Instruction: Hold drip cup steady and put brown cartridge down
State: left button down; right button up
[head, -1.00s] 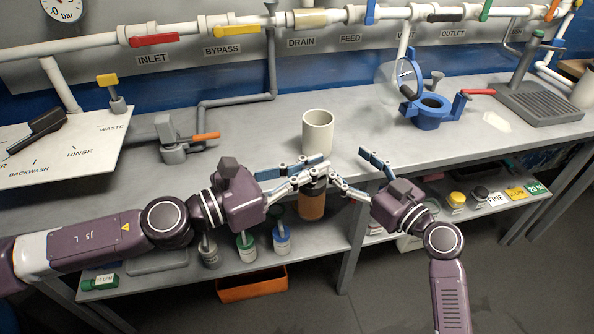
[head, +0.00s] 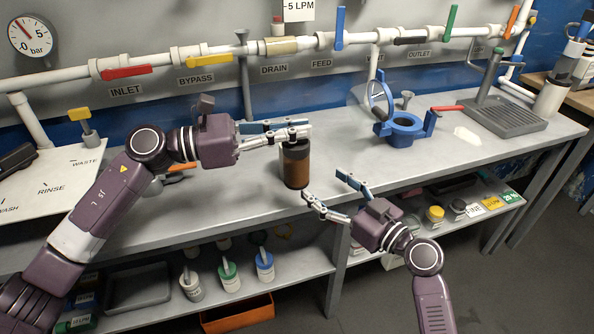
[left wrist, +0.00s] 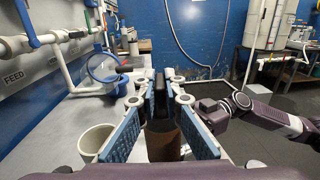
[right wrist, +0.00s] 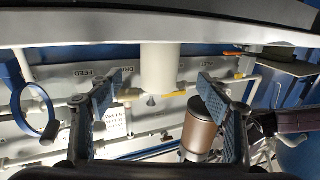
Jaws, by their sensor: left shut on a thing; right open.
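The brown cartridge (head: 296,168), with a dark top, hangs upright from my left gripper (head: 306,131), which is shut on its upper end. In the head view it overlaps the worktop near the front edge. The left wrist view shows the cartridge (left wrist: 163,140) between the blue fingers, with the cream drip cup (left wrist: 95,140) beside it, upright on the bench. The cup is hidden behind the cartridge and left gripper in the head view. My right gripper (head: 323,186) is open and empty at the bench front. In its upside-down view the cup (right wrist: 160,68) appears between the fingers, beyond them.
A blue ring-shaped housing (head: 405,127) with an open clear lid and a grey drain rack (head: 505,117) stand to the right. Valve pipes (head: 215,55) run along the wall. The lower shelf holds several small bottles (head: 229,275). The bench between cartridge and blue housing is clear.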

jog(key=shift+w+a, duration=0.15)
jog(key=shift+w, duration=0.1)
jog(key=x, duration=1.1)
jog(key=shift+w+a+f, duration=0.1)
jog(key=shift+w+a, duration=0.05)
jog(key=shift+w, duration=0.05)
pick_arm(q)
jog(key=w+r+n+t+y, duration=0.1)
jog(key=w+r+n+t, duration=0.2)
jog(key=w+r, duration=0.8)
jog(key=shift+w+a+r+t+y, duration=0.15)
jog(key=shift+w+t+y, duration=0.3)
jog(key=shift+t, duration=0.45)
pick_arm(e)
jog(key=c, duration=1.3)
pick_arm(q)
jog(key=shift+f+n+t+y, duration=0.35)
jog(key=shift+n+t+y, duration=0.5)
jog(key=shift+n+t, duration=0.2)
